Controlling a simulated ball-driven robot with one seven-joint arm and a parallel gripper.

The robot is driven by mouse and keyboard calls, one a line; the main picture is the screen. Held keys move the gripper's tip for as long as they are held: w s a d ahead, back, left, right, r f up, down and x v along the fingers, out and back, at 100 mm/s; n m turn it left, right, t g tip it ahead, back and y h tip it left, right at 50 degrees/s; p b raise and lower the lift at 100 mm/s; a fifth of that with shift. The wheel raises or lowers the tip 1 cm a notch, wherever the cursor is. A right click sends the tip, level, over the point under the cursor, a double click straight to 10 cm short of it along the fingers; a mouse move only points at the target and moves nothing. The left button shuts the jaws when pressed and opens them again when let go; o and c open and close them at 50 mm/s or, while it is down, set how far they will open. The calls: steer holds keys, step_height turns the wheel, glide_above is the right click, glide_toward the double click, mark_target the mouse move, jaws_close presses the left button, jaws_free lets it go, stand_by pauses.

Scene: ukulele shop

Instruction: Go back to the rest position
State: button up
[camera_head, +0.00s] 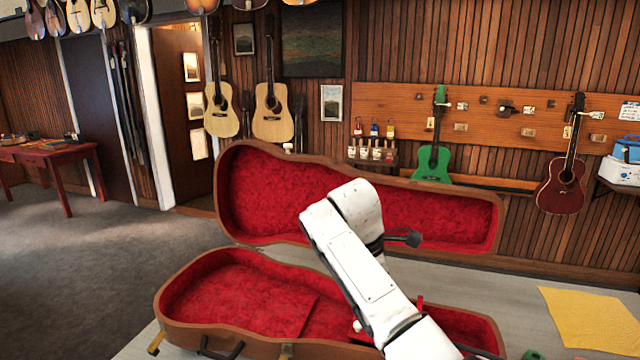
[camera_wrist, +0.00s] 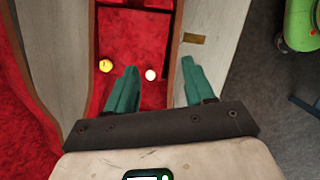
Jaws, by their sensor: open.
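My arm (camera_head: 365,270) is white and reaches over an open ukulele case, bent at a joint above it. My gripper (camera_wrist: 158,68) shows in the wrist view with two green fingers spread apart and nothing held between them. Beneath the fingers is the red lining of the case (camera_wrist: 85,50), with a small yellow round thing (camera_wrist: 106,66) and a small white round thing (camera_wrist: 151,75) on it. In the head view the case (camera_head: 205,338) is brown outside, and its lid (camera_head: 260,190) stands open behind. The arm hides part of the case's right side.
The case lies on a pale counter (camera_head: 520,280). A yellow sheet (camera_head: 590,318) lies on the counter at the right. Guitars and a green ukulele (camera_head: 432,162) hang on the back wall. A red table (camera_head: 50,155) stands far left, with open carpet (camera_head: 110,270) before it.

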steer(key=s+f+m+t+y, duration=0.1)
steer(key=s+f+m+y, duration=0.15)
steer(key=s+f, duration=0.5)
steer(key=s+f+m+y, duration=0.2)
steer(key=s+f+m, duration=0.25)
steer(key=f, duration=0.65)
steer(key=s+d+m+t, duration=0.2)
steer(key=s+d+m, duration=0.45)
steer(key=s, duration=0.65)
steer(key=s+d+m+t, duration=0.1)
steer(key=s+d+m, duration=0.55)
steer(key=s, duration=0.65)
steer(key=s+d+f+g+b, duration=0.1)
steer(key=s+f+g+b, duration=0.1)
steer(key=s+f+b, duration=0.3)
steer(key=s+d+f+n+g+h+b, duration=0.1)
steer(key=s+f+b, duration=0.4)
steer(key=f, duration=0.5)
steer(key=shift+s+f+n+g, duration=0.2)
steer(key=shift+f+n+g, duration=0.1)
steer(key=shift+f+g, duration=0.1)
steer(key=shift+d, duration=0.1)
